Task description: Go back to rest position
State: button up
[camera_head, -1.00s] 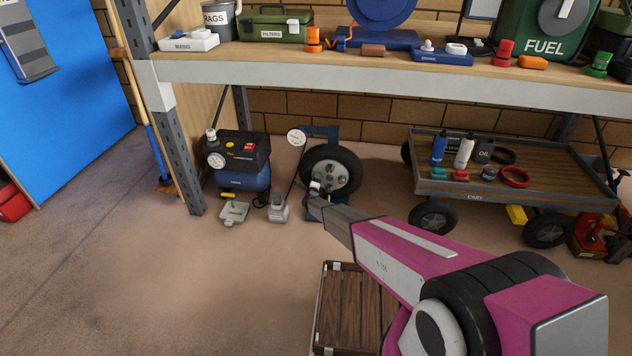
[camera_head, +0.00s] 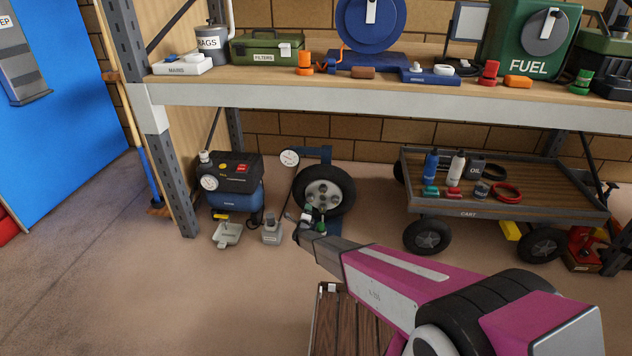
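My magenta and grey arm reaches from the lower right toward the middle of the head view. Its dark tapered end is in front of the floor below the wheel. My gripper (camera_head: 303,232) is at this far end, small and seen from behind. I cannot tell whether its fingers are open or shut. Small green and pale parts show just beyond the tip, close to the wheel (camera_head: 324,192) on its blue stand. I cannot tell whether the gripper touches or holds them.
A compressor (camera_head: 232,184) and a grey pedal (camera_head: 227,234) stand left of the wheel. A loaded cart (camera_head: 468,213) stands at right. A slatted wooden crate (camera_head: 338,320) is below my arm. The workbench (camera_head: 330,97) spans above. Floor at left is clear.

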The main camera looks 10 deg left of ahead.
jog(key=s+d+r+n+g+y, duration=0.2)
jog(key=s+d+r+n+g, duration=0.2)
jog(key=s+d+r+n, duration=0.35)
jog(key=s+d+r+n+g+y, duration=0.2)
jog(key=s+d+r+n+g, duration=0.25)
jog(key=d+r, duration=0.5)
jog(key=s+d+r+n+g+h, duration=0.1)
jog(key=s+d+r+n+g, duration=0.2)
jog(key=s+d+r, duration=0.3)
jog(key=s+d+r+n+g+h, duration=0.1)
jog(key=s+d+r+n+g, duration=0.2)
jog(key=s, duration=1.1)
jog(key=s+d+r+n+g+h, duration=0.1)
jog(key=s+d+r+n+g, duration=0.2)
jog(key=s+d+r, duration=0.6)
jog(key=shift+s+d+n, duration=0.3)
jog(key=shift+s+d, duration=0.6)
jog(key=shift+s, duration=0.05)
jog(key=shift+f+g, duration=0.1)
jog(key=shift+g, duration=0.15)
